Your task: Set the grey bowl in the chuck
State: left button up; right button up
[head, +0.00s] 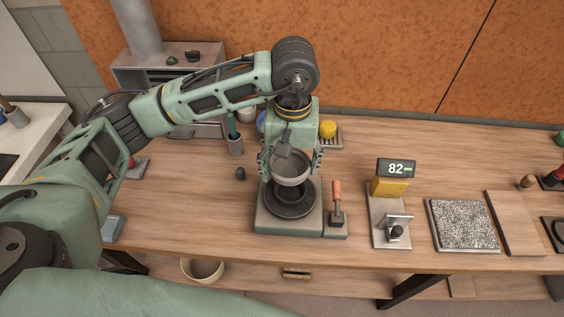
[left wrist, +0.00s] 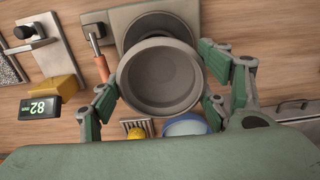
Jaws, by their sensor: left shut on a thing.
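The grey bowl (head: 291,170) is held by my left gripper (head: 290,163) above the chuck. The left wrist view shows the bowl (left wrist: 160,76) from its open side, empty, with a finger at its left and right sides. The chuck (head: 291,206) is a dark round plate on a grey-green base. In the left wrist view the chuck (left wrist: 160,20) shows partly behind the bowl, and the bowl looks offset from its centre. The bowl's underside is hidden, so I cannot tell the exact gap. My right gripper is not in view.
An orange-handled lever (head: 337,200) stands right of the chuck on the same base. Farther right are a gauge reading 82 (head: 396,168) and a speckled slab (head: 464,224). A cup with a tool (head: 236,145) and a yellow item (head: 327,129) stand behind.

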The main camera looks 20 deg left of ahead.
pick_arm(q)
jog(key=shift+f, duration=0.15)
jog(key=shift+d+f, duration=0.2)
jog(key=shift+f, duration=0.1)
notch_tip(320, 180, down, 4)
jog(key=shift+w+d+r+b, duration=0.1)
jog(key=shift+r+b, duration=0.05)
jog(key=shift+b, duration=0.55)
jog(key=shift+f, duration=1.05)
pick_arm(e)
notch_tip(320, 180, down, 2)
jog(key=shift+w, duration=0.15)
pick_arm(q)
jog(key=shift+b, duration=0.3)
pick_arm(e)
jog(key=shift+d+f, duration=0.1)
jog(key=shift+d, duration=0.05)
pick_arm(q)
jog(key=shift+f, duration=0.2)
jog(key=o, duration=1.4)
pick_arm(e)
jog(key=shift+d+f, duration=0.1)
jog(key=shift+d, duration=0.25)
